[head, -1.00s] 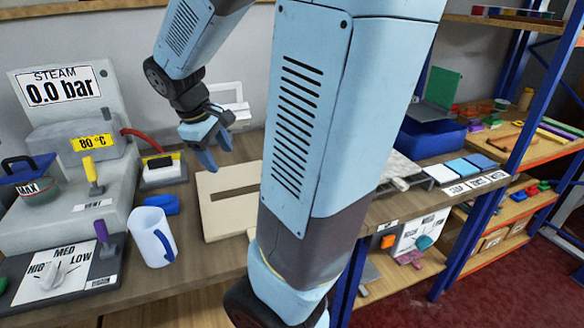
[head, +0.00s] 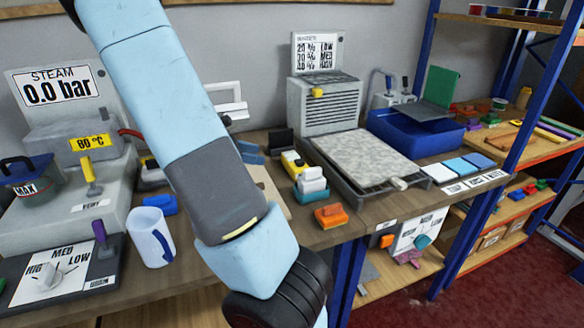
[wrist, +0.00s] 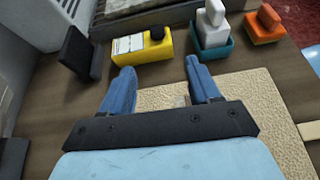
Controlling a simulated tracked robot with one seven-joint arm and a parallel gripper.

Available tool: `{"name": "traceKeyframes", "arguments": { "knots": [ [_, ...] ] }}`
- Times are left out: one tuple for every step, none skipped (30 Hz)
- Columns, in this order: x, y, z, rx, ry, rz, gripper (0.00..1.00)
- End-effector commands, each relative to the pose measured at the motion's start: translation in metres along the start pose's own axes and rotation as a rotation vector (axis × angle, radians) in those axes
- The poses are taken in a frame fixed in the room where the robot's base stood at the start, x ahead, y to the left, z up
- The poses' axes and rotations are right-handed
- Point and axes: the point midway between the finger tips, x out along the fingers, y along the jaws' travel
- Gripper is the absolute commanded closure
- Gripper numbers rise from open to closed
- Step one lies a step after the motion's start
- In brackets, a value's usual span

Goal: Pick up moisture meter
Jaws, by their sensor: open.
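A yellow block-shaped device with a white lined face and a black knob, which may be the moisture meter, lies on the bench in the wrist view (wrist: 140,47). It also shows in the head view (head: 293,161). My gripper (wrist: 160,68) is open and empty. The device lies just beyond its fingertips, a little left of the middle, with no visible contact. In the head view the blue fingers (head: 251,152) show just left of the device, partly behind my arm. A second yellow and black item (head: 152,172) beside the steam unit is mostly hidden by my arm.
A black block (wrist: 77,52) stands left of the device. A teal holder with white blocks (wrist: 212,38) and an orange block (wrist: 265,25) are to its right. A beige mat (wrist: 240,95) lies under my gripper. A grey tray (head: 370,160) is behind.

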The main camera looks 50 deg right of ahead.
Motion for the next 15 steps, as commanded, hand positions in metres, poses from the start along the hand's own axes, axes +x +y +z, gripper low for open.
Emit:
{"name": "traceKeyframes", "arguments": {
  "knots": [
    [0.002, 0.003, -0.001, -0.016, -0.020, 0.003, 0.38],
    [0.003, 0.004, -0.001, -0.022, -0.028, 0.004, 0.38],
    [0.005, 0.005, -0.001, -0.029, -0.036, 0.005, 0.38],
    [0.006, 0.005, 0.000, -0.032, -0.040, 0.006, 0.38],
    [0.008, 0.006, 0.000, -0.035, -0.044, 0.006, 0.38],
    [0.012, 0.006, 0.000, -0.037, -0.046, 0.006, 0.38],
    [0.015, 0.006, 0.000, -0.038, -0.048, 0.006, 0.38],
    [0.020, 0.006, 0.001, -0.039, -0.048, 0.005, 0.38],
    [0.026, 0.006, 0.001, -0.039, -0.048, 0.004, 0.38],
    [0.031, 0.006, 0.001, -0.040, -0.047, 0.004, 0.38],
    [0.037, 0.005, 0.001, -0.040, -0.047, 0.003, 0.38],
    [0.044, 0.006, 0.002, -0.038, -0.046, 0.004, 0.38],
    [0.049, 0.006, 0.002, -0.038, -0.047, 0.004, 0.38],
    [0.054, 0.006, 0.002, -0.038, -0.047, 0.004, 0.38],
    [0.061, 0.006, 0.002, -0.038, -0.046, 0.004, 0.38]
  ]
}}
